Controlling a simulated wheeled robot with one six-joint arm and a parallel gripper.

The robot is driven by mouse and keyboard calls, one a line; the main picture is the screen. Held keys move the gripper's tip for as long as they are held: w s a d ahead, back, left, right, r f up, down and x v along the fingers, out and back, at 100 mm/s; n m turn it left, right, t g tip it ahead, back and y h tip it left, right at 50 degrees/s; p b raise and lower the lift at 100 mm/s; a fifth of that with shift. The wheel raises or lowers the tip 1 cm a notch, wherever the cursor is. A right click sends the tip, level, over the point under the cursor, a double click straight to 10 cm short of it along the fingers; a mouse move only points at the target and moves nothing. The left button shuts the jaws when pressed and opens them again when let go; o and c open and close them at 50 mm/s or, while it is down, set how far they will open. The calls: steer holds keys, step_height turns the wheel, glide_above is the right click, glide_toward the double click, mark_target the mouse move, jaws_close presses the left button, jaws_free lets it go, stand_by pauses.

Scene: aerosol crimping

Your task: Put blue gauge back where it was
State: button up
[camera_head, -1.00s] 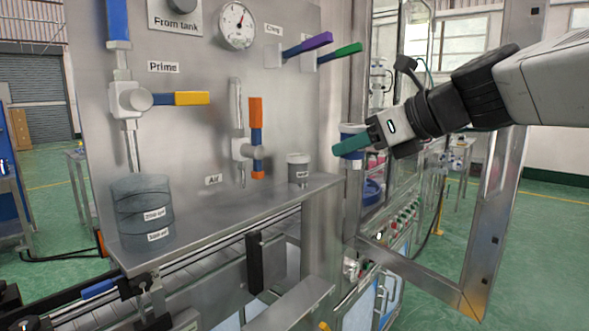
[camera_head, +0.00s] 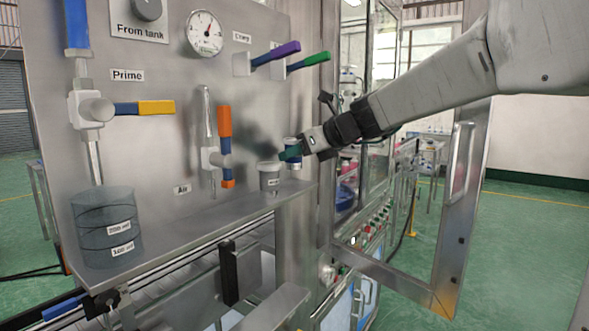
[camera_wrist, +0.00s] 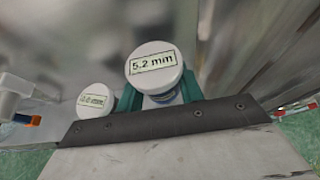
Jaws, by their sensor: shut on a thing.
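The blue gauge (camera_head: 293,166) is held in my gripper (camera_head: 290,153) at the right end of the steel shelf (camera_head: 180,231), beside the grey gauge (camera_head: 269,177). In the wrist view, the blue gauge (camera_wrist: 153,64) shows a white top marked "5.2 mm" and a blue band below, between my green fingers (camera_wrist: 165,99). The grey gauge's white top (camera_wrist: 95,100) is just left of it, its label blurred. The grey gauge stands upright on the shelf. My fingers partly hide the blue gauge, and I cannot tell whether its base touches the shelf.
A clear graduated beaker (camera_head: 107,228) stands at the shelf's left end. An orange-handled valve (camera_head: 225,145) is on the panel left of the gauges. Purple (camera_head: 276,53) and green (camera_head: 308,61) levers stick out above. An open framed door (camera_head: 455,215) is at right.

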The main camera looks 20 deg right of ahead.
mark_target(301, 166)
steer(key=shift+w+f, duration=0.15)
steer(key=shift+f, duration=1.75)
steer(key=shift+f, duration=0.1)
steer(key=o, duration=1.1)
